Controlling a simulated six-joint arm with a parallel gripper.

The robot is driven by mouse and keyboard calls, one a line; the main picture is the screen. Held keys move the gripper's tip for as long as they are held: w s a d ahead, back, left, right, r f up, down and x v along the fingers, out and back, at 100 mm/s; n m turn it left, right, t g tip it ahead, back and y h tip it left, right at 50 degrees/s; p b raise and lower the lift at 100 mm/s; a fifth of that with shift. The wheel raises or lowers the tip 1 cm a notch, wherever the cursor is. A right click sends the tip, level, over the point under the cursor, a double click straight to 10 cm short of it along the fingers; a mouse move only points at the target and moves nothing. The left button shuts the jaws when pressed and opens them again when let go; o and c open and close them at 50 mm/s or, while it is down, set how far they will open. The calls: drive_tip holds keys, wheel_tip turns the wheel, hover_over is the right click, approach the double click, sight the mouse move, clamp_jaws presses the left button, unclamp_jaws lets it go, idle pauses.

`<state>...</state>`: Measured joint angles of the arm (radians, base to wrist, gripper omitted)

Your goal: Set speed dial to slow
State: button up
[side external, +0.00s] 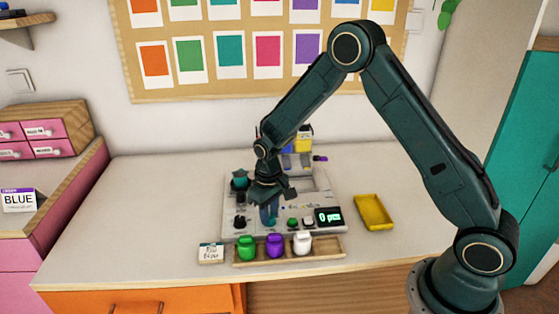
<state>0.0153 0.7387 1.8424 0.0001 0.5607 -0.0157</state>
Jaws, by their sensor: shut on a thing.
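The light grey machine (228,208) stands on the white worktop with a row of controls along its front. My gripper (268,216) points down at this row, left of the green button (292,222). It is shut on a small control there, which looks like the speed dial; the fingers hide it, so its setting cannot be read. A dark knob (240,222) sits further left on the same row. A dark display (328,216) at the right end of the row reads "0 pcs".
A wooden tray (328,250) in front of the machine holds green (246,247), purple (274,246) and white (303,243) jars. A small card (210,253) stands left of it. A yellow tray (374,212) lies to the right. The worktop's left side is clear.

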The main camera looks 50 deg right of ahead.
sight(270, 216)
drive_tip(key=o, duration=1)
drive_tip(key=shift+r, duration=0.15)
drive_tip(key=shift+r, duration=6.8)
drive_tip(key=shift+r, duration=0.1)
